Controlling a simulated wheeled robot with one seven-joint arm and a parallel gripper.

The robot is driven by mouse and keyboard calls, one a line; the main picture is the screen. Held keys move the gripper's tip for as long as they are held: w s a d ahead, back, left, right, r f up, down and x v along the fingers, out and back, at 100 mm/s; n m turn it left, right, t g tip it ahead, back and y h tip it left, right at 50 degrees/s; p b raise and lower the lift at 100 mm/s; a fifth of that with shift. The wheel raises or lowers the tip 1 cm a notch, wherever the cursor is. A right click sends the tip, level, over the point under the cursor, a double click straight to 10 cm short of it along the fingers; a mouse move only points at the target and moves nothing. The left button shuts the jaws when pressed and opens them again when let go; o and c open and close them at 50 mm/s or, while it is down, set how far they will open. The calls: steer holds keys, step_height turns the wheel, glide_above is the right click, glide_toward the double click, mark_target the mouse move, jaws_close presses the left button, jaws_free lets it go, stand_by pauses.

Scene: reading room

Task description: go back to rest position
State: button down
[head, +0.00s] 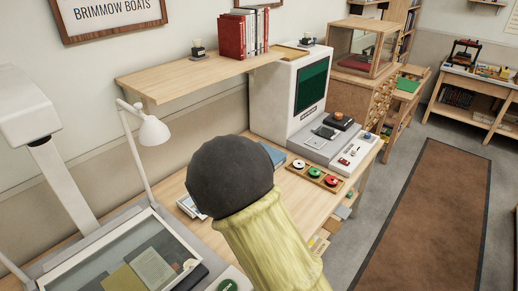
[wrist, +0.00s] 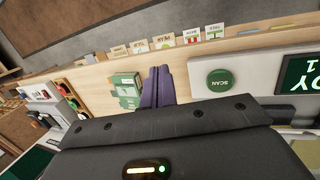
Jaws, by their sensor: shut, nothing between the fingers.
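My gripper (wrist: 158,86) shows in the wrist view as two purple fingers side by side, shut with nothing between them. They point toward the desk edge, in front of a green and white box (wrist: 127,88) and beside the panel with the green SCAN button (wrist: 220,79). In the head view my own yellow-sleeved arm with its dark round joint fills the lower middle, over the desk (head: 292,190). It hides my gripper and part of the desk there.
A white reader with a green screen (head: 312,86) stands behind a tray of spools (head: 315,176). A white lamp (head: 153,131) and a glass-topped scanner (head: 135,262) are at left. A wall shelf (head: 185,72) holds red books (head: 232,37). Open floor with a brown rug (head: 430,225) lies at right.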

steer(key=s+d+r+m+y, duration=0.1)
steer(key=s+d+r+m, duration=0.2)
steer(key=d+r, duration=0.3)
steer(key=s+d+r+m+t+y, duration=0.1)
steer(key=s+d+r+m+y, duration=0.1)
steer(key=d+r+m, duration=0.4)
step_height(320, 180, up, 2)
steer(key=shift+s+d, duration=0.35)
steer(key=shift+s, duration=0.1)
steer(key=shift+a, duration=0.15)
